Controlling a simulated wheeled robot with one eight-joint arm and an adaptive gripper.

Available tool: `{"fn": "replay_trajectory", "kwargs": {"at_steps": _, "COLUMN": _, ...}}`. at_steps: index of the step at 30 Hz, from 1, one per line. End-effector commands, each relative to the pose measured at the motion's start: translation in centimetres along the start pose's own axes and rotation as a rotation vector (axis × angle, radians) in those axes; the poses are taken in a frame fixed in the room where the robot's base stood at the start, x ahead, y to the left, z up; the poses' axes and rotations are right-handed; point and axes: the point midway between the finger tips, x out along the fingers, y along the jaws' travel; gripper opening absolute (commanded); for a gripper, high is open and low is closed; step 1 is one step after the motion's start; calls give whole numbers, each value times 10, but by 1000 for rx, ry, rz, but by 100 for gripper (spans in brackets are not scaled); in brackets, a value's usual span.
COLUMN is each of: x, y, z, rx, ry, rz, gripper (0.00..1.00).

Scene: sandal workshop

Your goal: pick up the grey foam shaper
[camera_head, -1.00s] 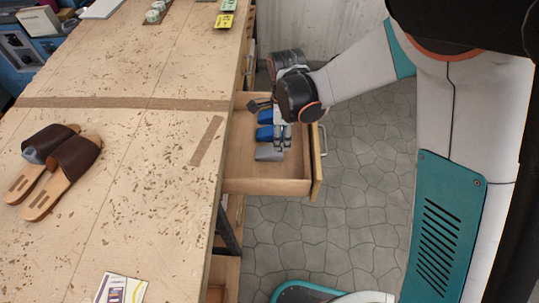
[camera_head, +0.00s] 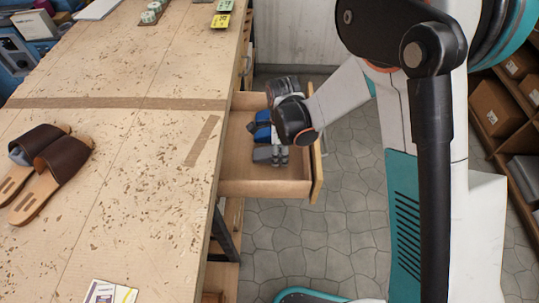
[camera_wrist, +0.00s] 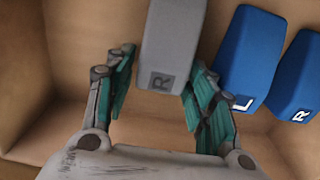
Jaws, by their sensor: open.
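The drawer's wooden walls stand close around my gripper. The workbench (camera_head: 130,170) is on the left, with a pair of brown sandals (camera_head: 45,165) and a card (camera_head: 108,292) on it. Shelves with boxes (camera_head: 495,107) stand at the right. Stone floor (camera_head: 345,215) lies beside the drawer.

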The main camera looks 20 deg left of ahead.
Motion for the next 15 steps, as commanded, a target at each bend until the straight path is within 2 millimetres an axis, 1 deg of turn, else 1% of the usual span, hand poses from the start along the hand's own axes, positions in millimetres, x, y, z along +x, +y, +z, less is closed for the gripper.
{"fn": "replay_trajectory", "kwargs": {"at_steps": 1, "x": 0, "y": 0, "z": 0, "rx": 0, "ry": 0, "rz": 0, "gripper": 50}}
{"fn": "replay_trajectory", "kwargs": {"at_steps": 2, "x": -1, "y": 0, "z": 0, "rx": 0, "ry": 0, "rz": 0, "gripper": 45}}
{"fn": "replay_trajectory", "kwargs": {"at_steps": 3, "x": -1, "y": 0, "z": 0, "rx": 0, "ry": 0, "rz": 0, "gripper": 38}}
{"fn": "replay_trajectory", "kwargs": {"at_steps": 5, "x": -1, "y": 0, "z": 0, "rx": 0, "ry": 0, "rz": 0, "gripper": 30}}
{"fn": "replay_trajectory", "kwargs": {"at_steps": 15, "x": -1, "y": 0, "z": 0, "rx": 0, "ry": 0, "rz": 0, "gripper": 30}}
